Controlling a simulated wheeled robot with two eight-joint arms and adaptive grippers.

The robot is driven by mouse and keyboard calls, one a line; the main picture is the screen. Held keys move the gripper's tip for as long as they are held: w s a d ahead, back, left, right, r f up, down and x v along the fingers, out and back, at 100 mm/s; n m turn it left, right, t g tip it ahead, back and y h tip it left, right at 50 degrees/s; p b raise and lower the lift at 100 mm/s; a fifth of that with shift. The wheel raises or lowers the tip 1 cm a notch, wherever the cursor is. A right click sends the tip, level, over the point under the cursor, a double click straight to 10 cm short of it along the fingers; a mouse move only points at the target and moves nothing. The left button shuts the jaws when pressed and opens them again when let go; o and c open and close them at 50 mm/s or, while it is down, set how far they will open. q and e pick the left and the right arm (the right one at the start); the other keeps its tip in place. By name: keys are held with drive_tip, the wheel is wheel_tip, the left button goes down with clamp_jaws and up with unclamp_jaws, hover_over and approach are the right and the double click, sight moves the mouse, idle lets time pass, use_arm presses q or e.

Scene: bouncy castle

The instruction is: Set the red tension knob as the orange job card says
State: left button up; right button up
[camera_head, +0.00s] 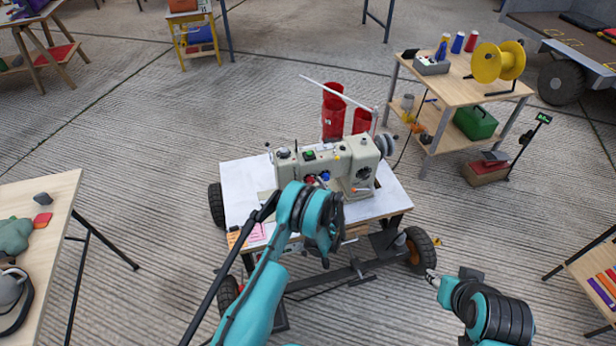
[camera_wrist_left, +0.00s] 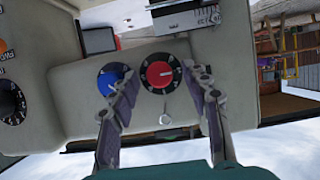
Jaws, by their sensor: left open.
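The red tension knob (camera_wrist_left: 159,74) has a black rim and a pale pointer mark. It sits on the cream sewing machine (camera_head: 338,165), beside a blue knob (camera_wrist_left: 112,78). My left gripper (camera_wrist_left: 162,80) is open, with its fingers on either side of the red knob; contact cannot be told. In the head view my left wrist covers most of that gripper. An orange card (camera_head: 233,239) lies at the table's front left corner beside a pink card (camera_head: 257,233); its writing is too small to read. My right gripper (camera_head: 432,277) is low at the right, apart from the machine.
The machine stands on a wheeled white-topped table (camera_head: 240,180). Red bins (camera_head: 333,112) stand behind it. A wooden bench (camera_head: 455,85) with a yellow spool (camera_head: 498,62) is at the back right. Another table (camera_head: 40,200) is at the left. Open floor lies between them.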

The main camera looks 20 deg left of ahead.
use_arm(q)
drive_tip(key=shift+w+a+f, duration=0.15)
drive_tip(key=shift+w, duration=0.15)
drive_tip(key=shift+s, duration=0.15)
drive_tip(key=shift+c, duration=0.6)
clamp_jaws()
drive_tip(key=m+y, duration=0.1)
drive_tip(key=m+g, duration=0.1)
drive_tip(key=shift+d+m+y, duration=0.25)
drive_tip(key=shift+m+y, duration=0.05)
drive_tip(key=shift+y, duration=0.1)
drive_tip(key=shift+w+m+y, duration=0.2)
drive_tip(key=shift+m+y, duration=0.5)
drive_tip(key=shift+m, duration=0.3)
